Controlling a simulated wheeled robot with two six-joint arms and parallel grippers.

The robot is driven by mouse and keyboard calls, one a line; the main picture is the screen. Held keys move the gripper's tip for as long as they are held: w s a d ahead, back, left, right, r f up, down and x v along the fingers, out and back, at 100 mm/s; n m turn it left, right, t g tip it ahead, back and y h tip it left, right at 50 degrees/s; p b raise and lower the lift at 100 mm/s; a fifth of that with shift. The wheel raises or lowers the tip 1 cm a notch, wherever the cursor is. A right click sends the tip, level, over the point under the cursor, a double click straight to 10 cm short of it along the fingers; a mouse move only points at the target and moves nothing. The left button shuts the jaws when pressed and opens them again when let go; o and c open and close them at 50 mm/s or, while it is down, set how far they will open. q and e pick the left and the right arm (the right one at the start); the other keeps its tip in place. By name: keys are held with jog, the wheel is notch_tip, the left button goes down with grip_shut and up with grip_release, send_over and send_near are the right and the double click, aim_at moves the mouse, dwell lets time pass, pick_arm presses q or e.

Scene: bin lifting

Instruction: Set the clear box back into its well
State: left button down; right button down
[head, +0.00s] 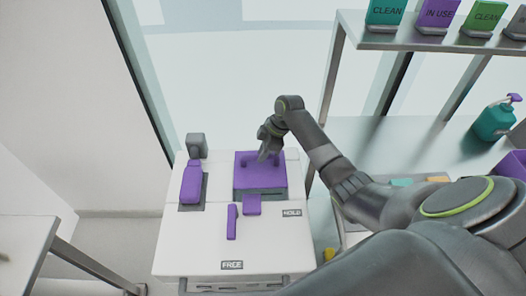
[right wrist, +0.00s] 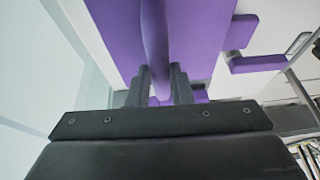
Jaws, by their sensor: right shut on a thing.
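No clear box is plain to see in either view. A purple lid or panel (head: 260,178) with a raised handle is set in the white cabinet top (head: 190,245). My right gripper (head: 268,152) is over it, shut on the purple handle. In the right wrist view, the right gripper's fingers (right wrist: 162,88) stand on both sides of the purple handle bar (right wrist: 156,35). The purple panel (right wrist: 112,30) lies behind the bar. Whether a box is under the panel is hidden. My left gripper is not in view.
A purple lever (head: 232,224) and a purple tab (head: 252,206) are in front of the panel, near HOLD (head: 292,213) and FREE (head: 232,265) labels. A purple handle-like part (head: 191,183) is left of it. A metal shelf (head: 430,42) with coloured signs and a teal spray bottle (head: 493,122) are at right.

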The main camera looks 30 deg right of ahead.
jog(key=shift+f, duration=0.2)
dwell(0.6)
jog(key=c, duration=1.2)
grip_release()
jog(key=shift+f, duration=0.15)
jog(key=b+v, duration=0.1)
jog(key=v, duration=1.6)
jog(key=shift+r+b, duration=0.35)
jog(key=shift+b, duration=0.05)
jog(key=shift+a+f, duration=0.1)
